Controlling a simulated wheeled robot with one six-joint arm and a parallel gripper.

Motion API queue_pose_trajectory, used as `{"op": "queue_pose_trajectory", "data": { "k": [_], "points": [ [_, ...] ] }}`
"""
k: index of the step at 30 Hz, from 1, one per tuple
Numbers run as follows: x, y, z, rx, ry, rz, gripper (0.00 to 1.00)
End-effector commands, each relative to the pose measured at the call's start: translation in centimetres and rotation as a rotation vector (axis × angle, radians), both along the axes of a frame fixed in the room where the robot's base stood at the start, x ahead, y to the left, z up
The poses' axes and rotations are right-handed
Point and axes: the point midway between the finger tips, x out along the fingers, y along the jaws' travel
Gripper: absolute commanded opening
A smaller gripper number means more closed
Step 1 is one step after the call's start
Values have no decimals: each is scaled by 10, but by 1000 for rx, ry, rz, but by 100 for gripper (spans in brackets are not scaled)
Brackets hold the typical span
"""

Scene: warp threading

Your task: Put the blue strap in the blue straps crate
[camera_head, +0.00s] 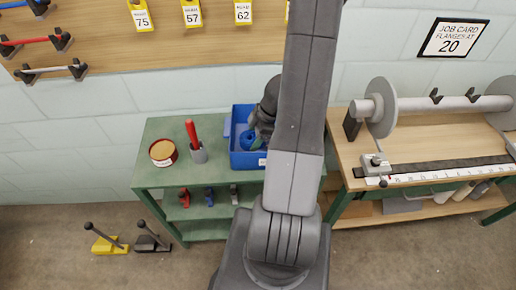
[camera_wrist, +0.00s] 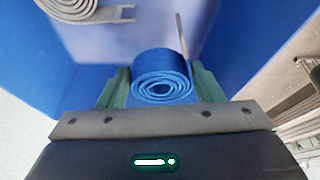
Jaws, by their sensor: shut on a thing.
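The blue strap (camera_wrist: 162,78) is a rolled coil. My gripper (camera_wrist: 160,90) is shut on it, with a green finger on each side of the coil in the wrist view. The blue crate (camera_head: 243,159) stands on the green bench, and my gripper holds the strap at or inside it. The wrist view shows the crate's blue wall (camera_wrist: 245,40) around the strap. Whether the strap touches the crate floor cannot be told. In the head view my arm covers the crate's right part, and the blue strap shows only partly (camera_head: 250,139).
A grey coil (camera_wrist: 72,8) lies in the crate at the upper left of the wrist view. A wooden bench with a roller (camera_head: 440,104) is at right.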

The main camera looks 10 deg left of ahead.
Motion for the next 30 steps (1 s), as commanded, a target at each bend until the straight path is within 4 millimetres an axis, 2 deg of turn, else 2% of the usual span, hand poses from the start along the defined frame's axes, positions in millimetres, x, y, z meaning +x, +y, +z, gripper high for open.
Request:
{"op": "queue_pose_trajectory", "data": {
  "k": [1, 8, 13, 25, 26, 28, 30],
  "points": [
    [-5, 0, -11, -3, 10, 15, 35],
    [-8, 0, -30, -3, 17, 30, 35],
    [-8, 0, -55, -3, 16, 28, 35],
    [-7, -1, -59, -4, 13, 28, 35],
    [-7, -1, -59, -4, 13, 28, 66],
    [-7, -1, -58, -4, 13, 28, 79],
    [-7, -1, -58, -4, 13, 28, 82]
  ]
}}
